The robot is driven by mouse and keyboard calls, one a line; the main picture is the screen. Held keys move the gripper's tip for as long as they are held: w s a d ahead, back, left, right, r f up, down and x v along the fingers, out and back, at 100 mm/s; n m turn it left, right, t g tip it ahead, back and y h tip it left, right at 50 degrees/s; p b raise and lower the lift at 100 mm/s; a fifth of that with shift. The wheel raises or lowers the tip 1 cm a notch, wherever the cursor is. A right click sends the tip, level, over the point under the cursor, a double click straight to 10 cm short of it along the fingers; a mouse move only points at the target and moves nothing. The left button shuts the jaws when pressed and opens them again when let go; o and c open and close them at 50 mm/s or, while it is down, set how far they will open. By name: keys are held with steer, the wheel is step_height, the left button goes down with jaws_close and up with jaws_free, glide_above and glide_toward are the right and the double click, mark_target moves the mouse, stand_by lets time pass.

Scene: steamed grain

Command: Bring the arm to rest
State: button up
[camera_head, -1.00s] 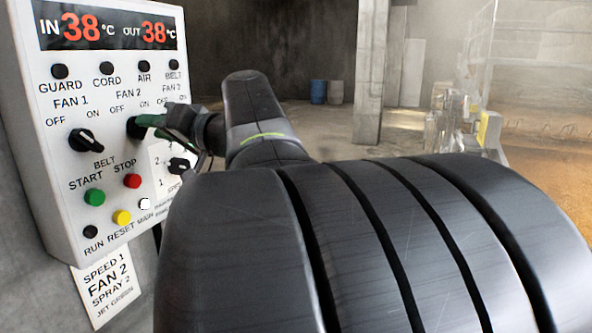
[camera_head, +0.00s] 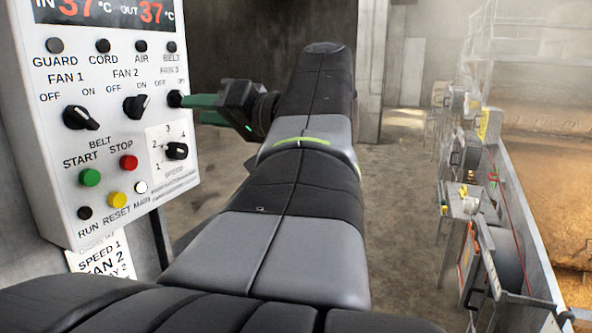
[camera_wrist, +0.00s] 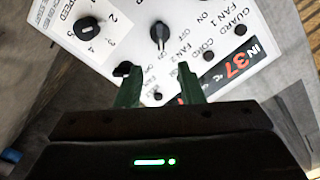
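My gripper (camera_head: 205,106) is beside the right edge of the white control panel (camera_head: 55,190), near the FAN 3 marking. Its two green fingers stand apart with nothing held between them, as the wrist view shows (camera_wrist: 161,90). The FAN 2 knob (camera_head: 136,106) is uncovered, and the fingers are clear of it. The FAN 1 knob (camera_head: 80,118) is to its left. The FAN 3 knob (camera_head: 175,98) is close to the fingertips in the head view; I cannot tell whether they touch. My arm stretches forward from the bottom of the head view.
The panel also bears a speed knob (camera_head: 177,151), a green start button (camera_head: 90,177) and a red stop button (camera_head: 129,162). A paper note (camera_head: 108,262) hangs below it. Metal machinery (camera_head: 480,215) lines the right side. Bare floor (camera_head: 400,185) lies between.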

steer(key=p+x, duration=0.4)
steer(key=x, duration=0.8)
steer(key=shift+a+r+p, duration=0.15)
steer(key=shift+a+p, duration=0.15)
steer(key=shift+a, duration=0.1)
steer(key=shift+w+a, duration=0.2)
steer(key=shift+a, duration=0.1)
steer(key=shift+d+n+p, duration=0.15)
steer(key=shift+n+p, duration=0.9)
steer(key=shift+n, duration=0.05)
steer(key=shift+s+d, duration=0.1)
steer(key=shift+d, duration=0.05)
steer(key=b, duration=0.5)
glide_toward(144, 107)
steer(key=shift+v, duration=1.8)
steer(key=shift+p, duration=0.35)
